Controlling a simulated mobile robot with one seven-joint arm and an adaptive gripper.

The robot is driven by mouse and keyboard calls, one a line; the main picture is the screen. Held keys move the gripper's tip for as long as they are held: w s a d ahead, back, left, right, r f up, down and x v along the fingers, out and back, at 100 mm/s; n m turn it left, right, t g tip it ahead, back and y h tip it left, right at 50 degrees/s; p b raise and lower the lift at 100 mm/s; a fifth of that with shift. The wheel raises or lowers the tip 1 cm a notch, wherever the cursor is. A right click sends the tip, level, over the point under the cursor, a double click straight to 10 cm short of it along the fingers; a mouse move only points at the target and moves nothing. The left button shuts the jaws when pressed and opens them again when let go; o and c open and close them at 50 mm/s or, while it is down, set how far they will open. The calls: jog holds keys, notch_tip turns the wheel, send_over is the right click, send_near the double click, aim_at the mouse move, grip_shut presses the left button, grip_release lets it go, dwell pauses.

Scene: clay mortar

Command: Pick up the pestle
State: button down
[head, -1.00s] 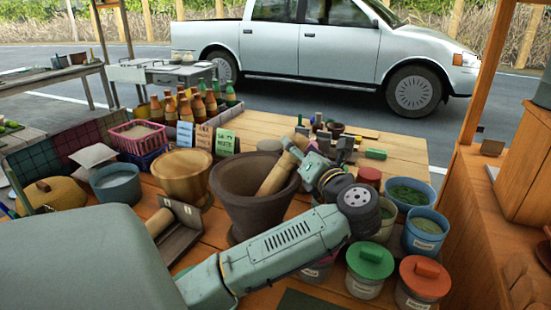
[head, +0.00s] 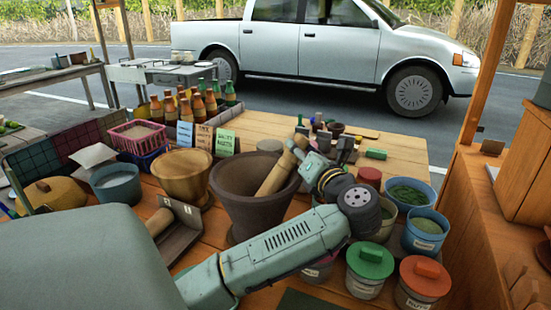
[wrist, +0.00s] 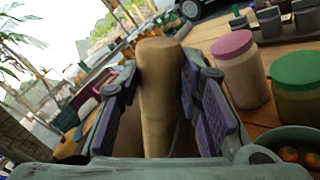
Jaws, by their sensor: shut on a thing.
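The pestle (head: 274,176) is a pale wooden rod. It leans tilted in the dark brown clay mortar (head: 243,212), its upper end rising past the right rim. My gripper (head: 299,150) is at that upper end, reaching in from the right. In the wrist view the pestle (wrist: 160,90) stands between the two purple-padded fingers (wrist: 165,105), and the gripper is shut on it. The pestle's lower end is hidden inside the mortar.
A wooden bowl (head: 181,177) stands just left of the mortar. Lidded jars, such as the green-lidded one (head: 370,262), and blue tubs (head: 424,232) crowd the right. Bottles (head: 190,105) and small signs (head: 225,142) stand behind. Bare planks (head: 270,125) show at the back.

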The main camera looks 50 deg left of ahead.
jog(key=shift+r, duration=0.1)
notch_tip(320, 180, up, 10)
jog(key=shift+b, duration=0.9)
jog(key=c, duration=1.7)
grip_release()
grip_shut()
